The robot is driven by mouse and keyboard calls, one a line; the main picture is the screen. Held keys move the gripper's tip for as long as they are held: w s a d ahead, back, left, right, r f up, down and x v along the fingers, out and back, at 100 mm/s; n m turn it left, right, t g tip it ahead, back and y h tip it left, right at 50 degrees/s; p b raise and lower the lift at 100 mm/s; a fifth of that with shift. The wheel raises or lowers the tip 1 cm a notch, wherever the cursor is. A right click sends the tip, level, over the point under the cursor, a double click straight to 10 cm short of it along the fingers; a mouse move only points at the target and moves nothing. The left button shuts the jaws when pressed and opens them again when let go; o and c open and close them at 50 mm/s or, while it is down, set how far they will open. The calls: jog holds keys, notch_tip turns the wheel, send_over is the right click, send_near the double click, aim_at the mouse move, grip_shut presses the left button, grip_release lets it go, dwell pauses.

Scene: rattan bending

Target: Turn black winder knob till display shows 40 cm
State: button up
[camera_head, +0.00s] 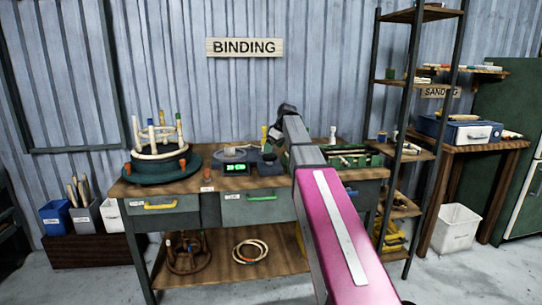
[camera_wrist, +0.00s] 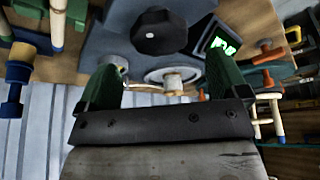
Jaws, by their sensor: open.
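The black winder knob (camera_wrist: 159,31) is a faceted dark knob on a grey housing (camera_wrist: 108,42), at the top middle of the wrist view. The knob lies beyond the fingertips, and I see no contact. The display (camera_wrist: 222,43) glows green beside the knob, tilted in the wrist view. It also shows in the head view (camera_head: 235,168), but its digits are too small to read surely. A pale spool (camera_wrist: 173,80) shows between the fingers.
The winder stands on a wooden workbench (camera_head: 215,186) under the BINDING sign. A dark round stand with a stool frame (camera_head: 160,140) is at the left, and a green tray (camera_head: 350,157) at the right. A tall shelf rack (camera_head: 405,100) stands right of the bench.

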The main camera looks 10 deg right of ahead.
aim_at(270, 156)
jog(key=shift+x, duration=2.45)
jog(key=c, duration=0.9)
